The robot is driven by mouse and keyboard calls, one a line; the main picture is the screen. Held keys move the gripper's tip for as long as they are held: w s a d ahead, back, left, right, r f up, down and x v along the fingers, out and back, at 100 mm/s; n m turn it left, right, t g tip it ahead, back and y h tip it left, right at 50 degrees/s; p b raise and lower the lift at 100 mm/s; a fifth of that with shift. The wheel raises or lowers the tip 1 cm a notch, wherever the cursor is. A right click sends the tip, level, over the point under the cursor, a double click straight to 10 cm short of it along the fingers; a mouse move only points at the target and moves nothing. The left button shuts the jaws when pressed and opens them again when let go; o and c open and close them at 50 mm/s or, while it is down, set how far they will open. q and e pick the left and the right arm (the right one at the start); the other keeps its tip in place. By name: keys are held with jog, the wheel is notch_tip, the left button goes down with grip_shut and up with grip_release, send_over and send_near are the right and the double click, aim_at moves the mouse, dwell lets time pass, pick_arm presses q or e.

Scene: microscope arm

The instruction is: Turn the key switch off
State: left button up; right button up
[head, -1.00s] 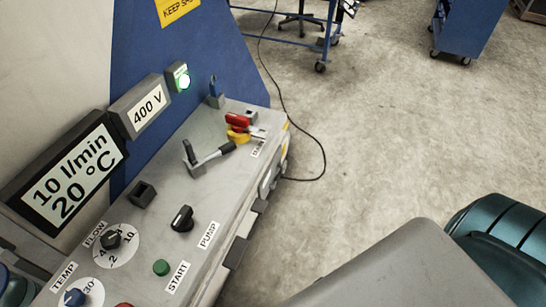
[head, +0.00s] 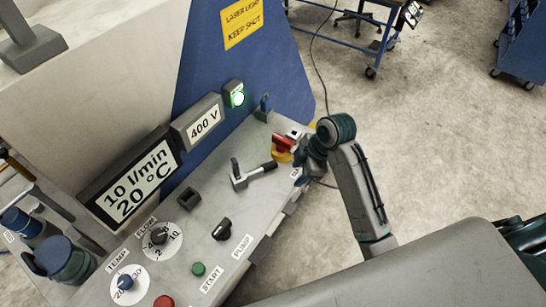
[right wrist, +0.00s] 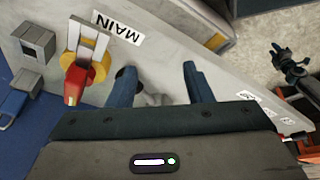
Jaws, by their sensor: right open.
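The key switch (head: 264,112) is a small grey block with a blue key, at the back end of the grey control panel. In the right wrist view its blue key (right wrist: 13,103) shows at the left edge. My right gripper (head: 306,166) is over the panel's right edge, beside the red and yellow main switch and nearer the front than the key switch.
The red and yellow main switch (head: 283,143) stands between my right gripper and the key switch. A lever with a black grip (head: 252,174) lies in front of it. Knobs and buttons fill the front panel.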

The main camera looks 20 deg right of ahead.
aim_at(272, 163)
jog(key=w+r+n+y, duration=0.1)
jog(key=w+r+n, duration=0.4)
jog(key=w, duration=0.2)
jog(key=shift+g, duration=0.4)
jog(key=p+x, duration=0.1)
jog(key=x, duration=0.3)
jog(key=a+p+x, duration=0.1)
jog(key=p+x, duration=0.1)
jog(key=x, duration=0.3)
jog(key=shift+s+a, duration=0.1)
jog(key=shift+a, duration=0.1)
jog(key=shift+a+f+p, duration=0.15)
jog(key=shift+f+p, duration=0.15)
jog(key=shift+f, duration=0.2)
pick_arm(q)
jog(key=r, duration=0.3)
jog(key=shift+s+d+r, duration=0.15)
jog(key=shift+s+r, duration=0.05)
jog(key=shift+s, duration=0.1)
pick_arm(e)
grip_shut()
